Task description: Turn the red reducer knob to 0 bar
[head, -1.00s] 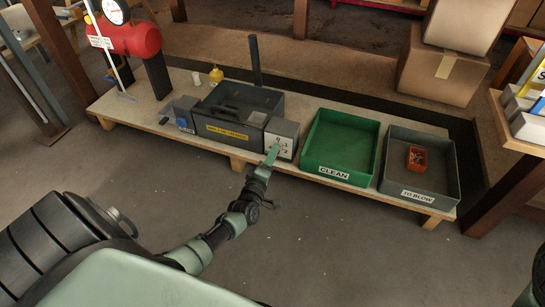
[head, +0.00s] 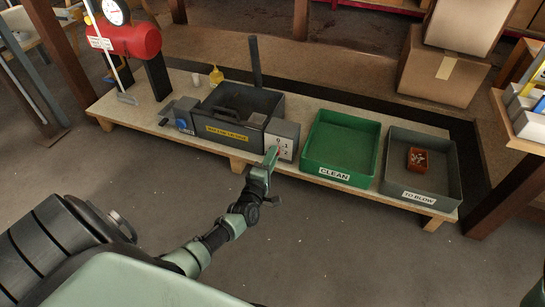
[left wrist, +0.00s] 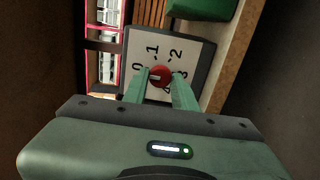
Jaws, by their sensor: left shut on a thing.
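The red reducer knob (left wrist: 160,76) sits on a pale dial plate (left wrist: 185,50) marked 0, -1, -2 and a partly hidden further number. A small white mark on the knob lies on its left side, toward the 0; its exact aim is hard to tell. My left gripper (left wrist: 160,84) is shut on the knob, one finger on each side. In the head view the left gripper (head: 271,157) reaches the dial face of a grey box (head: 284,129), and its fingers mostly hide the knob. My right gripper is not in view.
A grey bin (head: 237,131) stands left. A red tank (head: 133,40) with a gauge is at the back left.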

